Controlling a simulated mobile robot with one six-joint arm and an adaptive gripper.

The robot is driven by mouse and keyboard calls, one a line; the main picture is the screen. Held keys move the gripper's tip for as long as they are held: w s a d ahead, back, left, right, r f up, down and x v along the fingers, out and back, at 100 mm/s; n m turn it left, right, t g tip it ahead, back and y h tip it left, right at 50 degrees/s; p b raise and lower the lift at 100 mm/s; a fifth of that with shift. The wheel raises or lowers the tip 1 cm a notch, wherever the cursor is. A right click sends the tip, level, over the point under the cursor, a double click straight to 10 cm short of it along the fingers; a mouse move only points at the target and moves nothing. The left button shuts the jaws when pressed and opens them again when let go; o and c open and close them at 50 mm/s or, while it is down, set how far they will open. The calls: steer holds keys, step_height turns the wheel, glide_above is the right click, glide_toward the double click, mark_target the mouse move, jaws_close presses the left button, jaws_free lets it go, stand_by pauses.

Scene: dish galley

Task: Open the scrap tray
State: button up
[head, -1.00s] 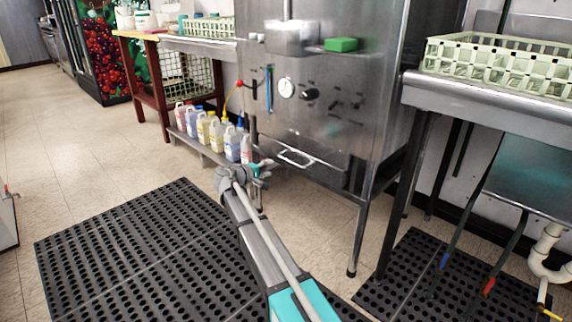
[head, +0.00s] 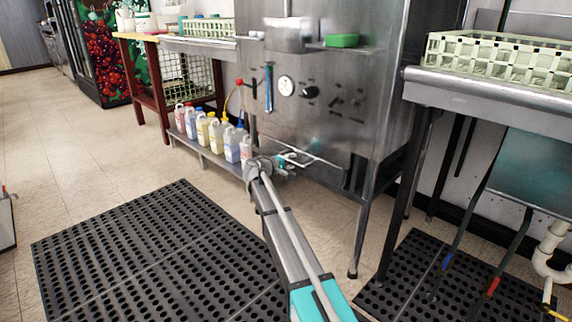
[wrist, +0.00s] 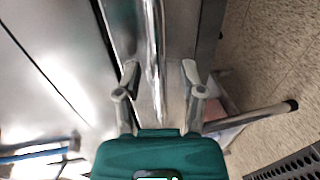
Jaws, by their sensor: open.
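The scrap tray (head: 334,176) is a steel drawer front low on the steel machine, with a bar handle (head: 310,160). It looks shut. My gripper (head: 286,163) is at the left part of this handle and hides some of it. In the wrist view my gripper (wrist: 160,75) is open, with one finger on each side of a shiny bar, apparently the handle (wrist: 154,45). I cannot tell whether the fingers touch it.
Several chemical bottles (head: 215,135) stand on a low shelf left of the machine. A machine leg (head: 360,235) is right of my arm. Black perforated mats (head: 150,245) cover the floor in front. A steel counter (head: 490,92) with a crate (head: 500,62) is at the right.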

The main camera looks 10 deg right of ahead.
steer(key=shift+w+d, duration=0.1)
jaws_close()
stand_by(0.3)
